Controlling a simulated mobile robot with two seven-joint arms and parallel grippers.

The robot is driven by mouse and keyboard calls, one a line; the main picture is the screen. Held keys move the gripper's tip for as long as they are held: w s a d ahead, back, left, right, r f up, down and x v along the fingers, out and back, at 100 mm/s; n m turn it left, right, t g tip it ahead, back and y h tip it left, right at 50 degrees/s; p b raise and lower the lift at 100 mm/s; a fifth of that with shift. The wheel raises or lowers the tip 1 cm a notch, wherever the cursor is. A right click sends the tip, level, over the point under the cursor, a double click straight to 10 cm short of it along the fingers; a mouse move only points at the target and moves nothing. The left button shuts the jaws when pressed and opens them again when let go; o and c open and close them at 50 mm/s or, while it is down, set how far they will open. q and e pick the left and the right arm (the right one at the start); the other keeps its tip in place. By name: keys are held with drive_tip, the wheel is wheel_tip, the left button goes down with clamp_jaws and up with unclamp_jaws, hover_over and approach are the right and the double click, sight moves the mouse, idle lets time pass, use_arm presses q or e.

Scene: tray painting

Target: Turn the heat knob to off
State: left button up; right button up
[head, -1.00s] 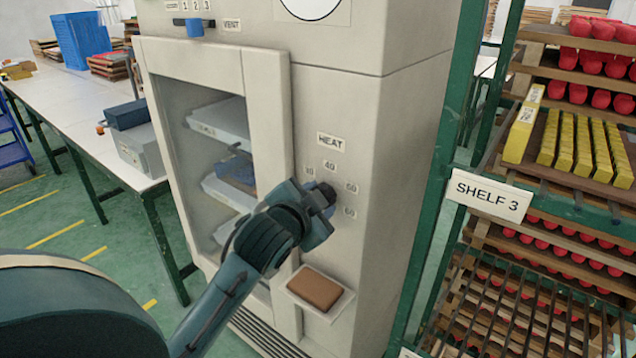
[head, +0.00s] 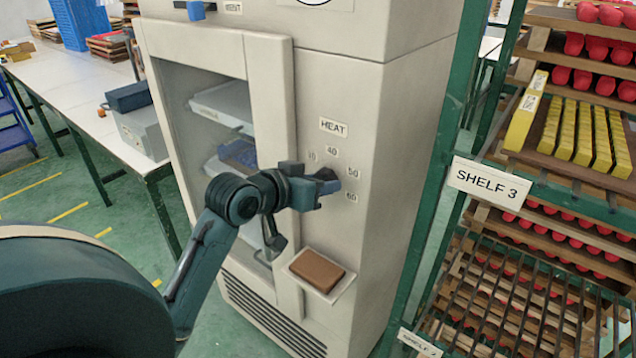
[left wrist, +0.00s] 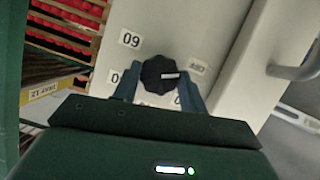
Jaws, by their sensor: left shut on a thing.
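The dark heat knob (head: 328,177) is on the pale cabinet's front, under the HEAT label (head: 333,126), ringed by number labels. My left gripper (head: 314,187) is at the knob, covering much of it in the head view. In the left wrist view the knob (left wrist: 158,74) sits between the two fingers of my left gripper (left wrist: 160,90), which is shut on it. The knob's white mark points right, towards an upside-down label (left wrist: 197,67) that is hard to read. The 60 label (left wrist: 130,40) is at upper left. My right gripper is not in view.
A small ledge (head: 335,293) with a brown block (head: 316,270) juts out below the knob. The cabinet's glazed door (head: 270,85) is to the left. A green rack (head: 430,200) with the SHELF 3 sign (head: 490,182) stands close on the right.

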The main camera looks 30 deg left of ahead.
use_arm(q)
drive_tip(key=shift+n+h, duration=0.4)
idle(0.3)
drive_tip(key=o, duration=1)
